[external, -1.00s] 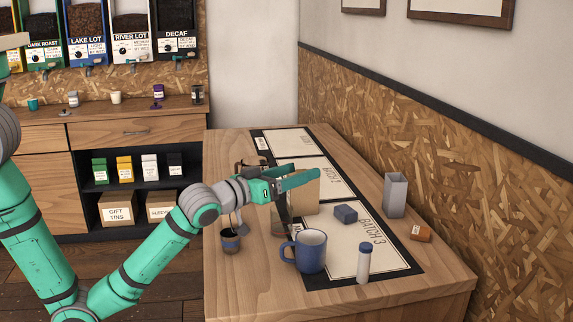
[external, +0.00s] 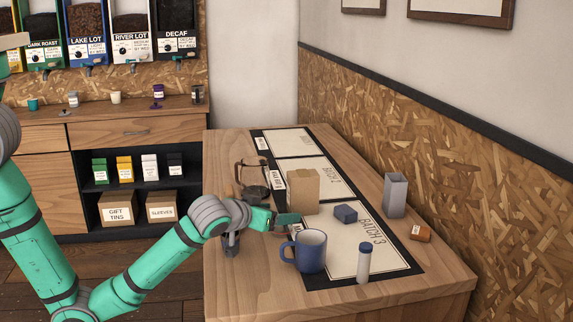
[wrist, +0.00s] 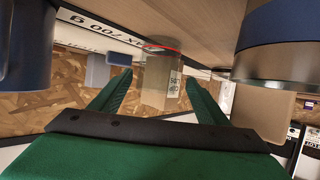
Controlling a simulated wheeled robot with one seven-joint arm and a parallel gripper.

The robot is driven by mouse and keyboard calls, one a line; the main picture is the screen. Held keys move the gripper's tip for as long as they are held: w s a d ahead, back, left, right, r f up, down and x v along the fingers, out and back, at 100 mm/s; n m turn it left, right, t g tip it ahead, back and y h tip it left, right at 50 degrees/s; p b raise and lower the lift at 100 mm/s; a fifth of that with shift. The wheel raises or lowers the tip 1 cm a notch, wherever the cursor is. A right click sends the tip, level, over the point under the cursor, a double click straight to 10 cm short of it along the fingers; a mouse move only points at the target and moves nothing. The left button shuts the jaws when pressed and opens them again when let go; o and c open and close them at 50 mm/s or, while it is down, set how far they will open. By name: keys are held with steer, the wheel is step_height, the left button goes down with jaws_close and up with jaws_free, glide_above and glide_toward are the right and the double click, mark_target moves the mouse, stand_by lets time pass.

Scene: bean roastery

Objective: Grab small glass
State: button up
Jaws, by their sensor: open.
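The small glass (wrist: 162,78) is a clear vessel with a red line around one end and a small label. In the wrist view, which looks upside down, it stands on the table ahead of my gripper (wrist: 160,92), roughly centred between the two green fingers. The fingers are open and do not appear to touch it. In the external view my gripper (external: 287,219) is low over the table, left of and behind the blue mug (external: 311,252). The glass is largely hidden there by the gripper and mug.
A white tube (external: 363,265) with blue cap and a grey container (external: 395,195) stand farther right. The front tabletop is clear.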

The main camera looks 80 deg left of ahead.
steer(key=shift+w+d+x, duration=0.1)
steer(key=shift+x, duration=1.2)
steer(key=shift+w+d+x, duration=0.1)
steer(key=shift+x, duration=1.25)
steer(key=shift+c, duration=0.2)
steer(key=c, duration=1.2)
steer(key=shift+o, duration=0.2)
steer(key=shift+r, duration=0.15)
